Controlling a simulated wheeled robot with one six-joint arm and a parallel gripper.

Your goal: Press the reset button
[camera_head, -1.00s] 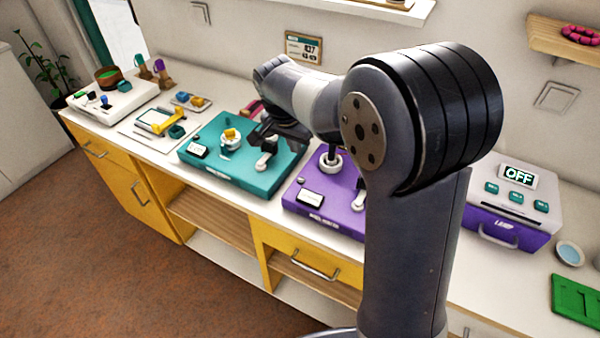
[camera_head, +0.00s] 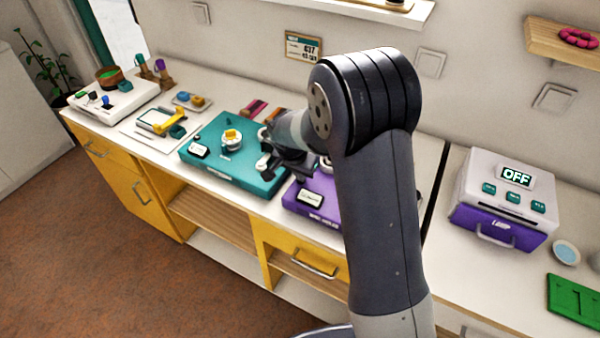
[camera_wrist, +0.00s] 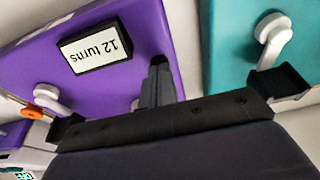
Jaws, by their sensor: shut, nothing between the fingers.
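No label reading "reset" can be made out. A purple board (camera_head: 326,214) has a white "12 turns" display (camera_head: 310,198) near its front left; both also show in the wrist view, the board (camera_wrist: 60,85) and the display (camera_wrist: 95,47). A small grey round piece (camera_wrist: 135,103) shows on the purple board beside my fingers; I cannot tell if it is a button. My gripper (camera_wrist: 159,64) is shut and empty, over the purple board in the wrist view. In the head view my gripper (camera_head: 290,168) is near the gap between the boards, its tips hard to see.
A teal board (camera_head: 235,178) lies left of the purple one, with a white lever (camera_wrist: 270,38). Another white lever (camera_wrist: 48,97) stands on the purple board. Right is a white-and-purple box (camera_head: 505,205) with an "OFF" display (camera_head: 516,176) and several teal buttons. My arm hides part of the purple board.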

